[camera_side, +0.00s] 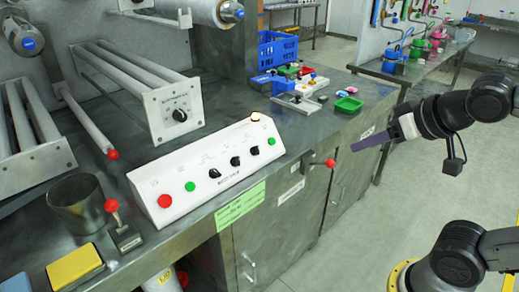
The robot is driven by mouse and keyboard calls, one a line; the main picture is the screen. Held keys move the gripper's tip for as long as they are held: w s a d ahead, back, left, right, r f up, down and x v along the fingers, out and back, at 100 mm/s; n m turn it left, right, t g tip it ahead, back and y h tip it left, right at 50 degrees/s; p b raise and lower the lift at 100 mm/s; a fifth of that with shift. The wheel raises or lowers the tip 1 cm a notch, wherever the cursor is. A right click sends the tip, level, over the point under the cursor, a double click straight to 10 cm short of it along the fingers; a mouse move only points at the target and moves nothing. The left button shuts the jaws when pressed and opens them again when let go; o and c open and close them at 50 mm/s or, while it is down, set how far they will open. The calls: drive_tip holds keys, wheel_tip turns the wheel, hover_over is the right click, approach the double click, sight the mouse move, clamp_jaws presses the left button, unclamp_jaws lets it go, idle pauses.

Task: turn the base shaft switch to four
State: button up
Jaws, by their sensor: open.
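A black rotary knob (179,115) sits on the pale end plate (172,103) of a roller frame at the upper left, with small markings around it too small to read. The sloped white control panel (207,167) carries several black rotary knobs, including one at its left (214,173), one in its middle (235,161) and one at its right (254,150). Their labels are unreadable, so I cannot tell which is the base shaft switch. My gripper (356,147) is open and empty, with purple fingers pointing left, in the air right of the panel and apart from all knobs.
A red-tipped lever (330,162) sticks out from the bench front between my gripper and the panel. Another red-tipped lever (112,206) and a metal cup (78,203) stand left of the panel. A blue crate (277,50) and a green tray (349,104) are at the back.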

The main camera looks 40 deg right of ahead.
sight(259, 149)
drive_tip(key=w+d+r+m+t, duration=0.2)
drive_tip(key=w+r+t, duration=0.1)
drive_tip(key=w, duration=1.4)
drive_tip(key=w+f, duration=0.6)
drive_tip(key=f, duration=0.1)
drive_tip(key=w+d+f+g+y, duration=0.1)
drive_tip(key=w+f, duration=0.5)
drive_tip(key=f, duration=0.2)
drive_tip(key=w+d+f+g, duration=0.1)
drive_tip(key=w+f, duration=0.5)
drive_tip(key=f, duration=0.2)
drive_tip(key=shift+f+y, duration=0.25)
drive_tip(key=shift+y, duration=0.15)
drive_tip(key=shift+s, duration=0.1)
clamp_jaws()
